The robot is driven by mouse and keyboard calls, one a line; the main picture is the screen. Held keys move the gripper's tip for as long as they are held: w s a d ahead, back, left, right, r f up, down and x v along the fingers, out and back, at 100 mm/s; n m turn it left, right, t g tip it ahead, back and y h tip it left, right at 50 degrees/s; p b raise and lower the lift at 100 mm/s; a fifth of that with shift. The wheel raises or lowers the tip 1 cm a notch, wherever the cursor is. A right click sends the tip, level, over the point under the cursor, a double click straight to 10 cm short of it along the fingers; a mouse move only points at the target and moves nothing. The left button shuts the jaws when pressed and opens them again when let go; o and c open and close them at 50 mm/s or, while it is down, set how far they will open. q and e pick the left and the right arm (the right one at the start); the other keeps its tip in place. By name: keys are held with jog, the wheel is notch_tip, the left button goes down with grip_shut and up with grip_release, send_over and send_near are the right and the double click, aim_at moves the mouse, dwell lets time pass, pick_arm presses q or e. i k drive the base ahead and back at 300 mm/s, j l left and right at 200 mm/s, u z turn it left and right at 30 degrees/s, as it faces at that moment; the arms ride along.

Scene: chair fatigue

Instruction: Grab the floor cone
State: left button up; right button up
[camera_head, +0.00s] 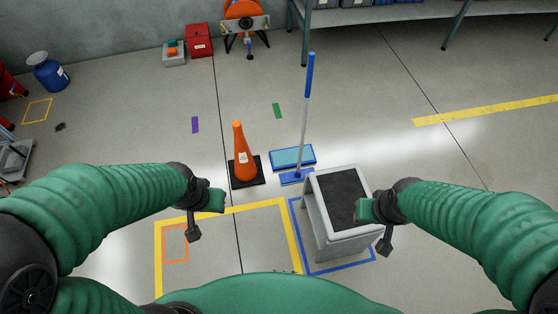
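The orange floor cone (243,158) stands upright on its black square base, a little left of the picture's middle, with a white label on its front. My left gripper (205,213) is in front of the cone and to its left, apart from it. My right gripper (373,226) is well to the right of the cone, in front of the dark top of a grey step or box. Neither gripper visibly holds anything.
A grey box (318,232) with a dark top stands in a blue floor outline, right of the cone. A blue-handled pole (304,110) and a blue pad (293,156) are near it. Yellow tape (235,209) marks the floor in front. Floor left of the cone is clear.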

aim_at(246, 170)
jog(key=i+j+z, duration=0.25)
jog(key=j, duration=0.35)
jog(key=i+j+z, duration=0.1)
jog(key=i+j, duration=0.15)
jog(key=i+j+z, duration=0.1)
jog(key=j, duration=0.3)
jog(key=i+j+z, duration=0.15)
jog(key=j, duration=0.15)
jog(key=i+j+z, duration=0.1)
jog(key=j, duration=0.25)
jog(key=i+j, duration=0.15)
jog(key=j, duration=0.25)
jog(key=i+j, duration=0.15)
jog(key=j, duration=0.25)
jog(key=i+j, duration=0.1)
jog(key=j, duration=0.35)
jog(key=i+j, duration=0.15)
jog(key=j, duration=0.25)
